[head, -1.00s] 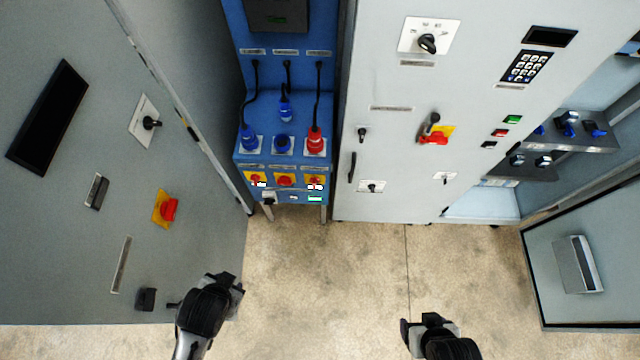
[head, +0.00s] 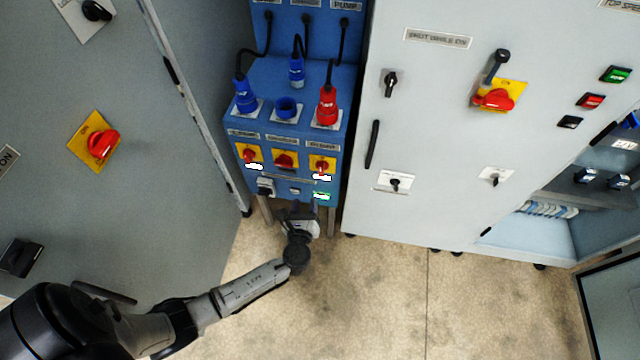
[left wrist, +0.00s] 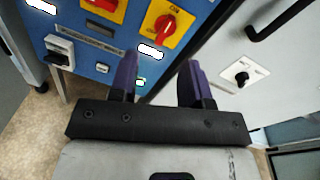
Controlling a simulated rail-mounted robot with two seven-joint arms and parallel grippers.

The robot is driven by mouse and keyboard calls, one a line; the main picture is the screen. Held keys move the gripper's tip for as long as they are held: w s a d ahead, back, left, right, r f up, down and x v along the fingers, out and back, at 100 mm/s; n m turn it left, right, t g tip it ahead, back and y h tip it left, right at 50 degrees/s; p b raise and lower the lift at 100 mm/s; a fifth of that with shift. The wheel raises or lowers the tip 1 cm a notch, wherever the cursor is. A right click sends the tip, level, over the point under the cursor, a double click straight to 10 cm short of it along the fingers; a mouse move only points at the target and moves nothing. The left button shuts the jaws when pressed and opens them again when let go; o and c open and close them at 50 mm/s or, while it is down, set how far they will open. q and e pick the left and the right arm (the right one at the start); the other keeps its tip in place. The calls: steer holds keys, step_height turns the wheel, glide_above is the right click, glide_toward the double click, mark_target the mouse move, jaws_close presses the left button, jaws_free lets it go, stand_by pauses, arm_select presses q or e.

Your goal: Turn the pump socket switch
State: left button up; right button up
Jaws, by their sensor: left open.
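The blue socket box (head: 235,135) stands between two grey cabinets. Its front has three red rotary switches on yellow plates. The right-hand switch (head: 322,166) sits below the red plug (head: 327,105), whose cable runs up towards a label reading PUMP; it also shows in the left wrist view (left wrist: 165,24). The middle switch (head: 285,160) and left switch (head: 250,155) are beside it. My left gripper (head: 300,210) is just below the box front, open and empty. In the left wrist view its two fingers (left wrist: 160,65) point at the panel, below the right-hand switch. My right gripper is out of view.
The floor in front is clear.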

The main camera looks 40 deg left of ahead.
mark_target(321, 169)
arm_select(q)
steer(key=w+a+f+m+b, duration=0.1)
steer(key=w+a, duration=0.1)
steer(key=w, duration=0.2)
steer(key=w+a+f+m+t+b, duration=0.1)
steer(key=w+b, duration=0.1)
steer(key=w, duration=0.3)
steer(key=w+a+f+m+h+b, duration=0.1)
steer(key=w+a+f+m+b, duration=0.1)
steer(key=w, duration=0.2)
steer(key=shift+w+a, duration=0.3)
steer(key=shift+w+a+r+b, duration=0.1)
steer(key=shift+w+a+b, duration=0.2)
steer(key=shift+w, duration=0.1)
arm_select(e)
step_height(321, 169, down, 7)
arm_select(q)
steer(key=shift+d, duration=0.1)
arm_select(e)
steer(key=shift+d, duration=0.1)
arm_select(q)
jaws_close()
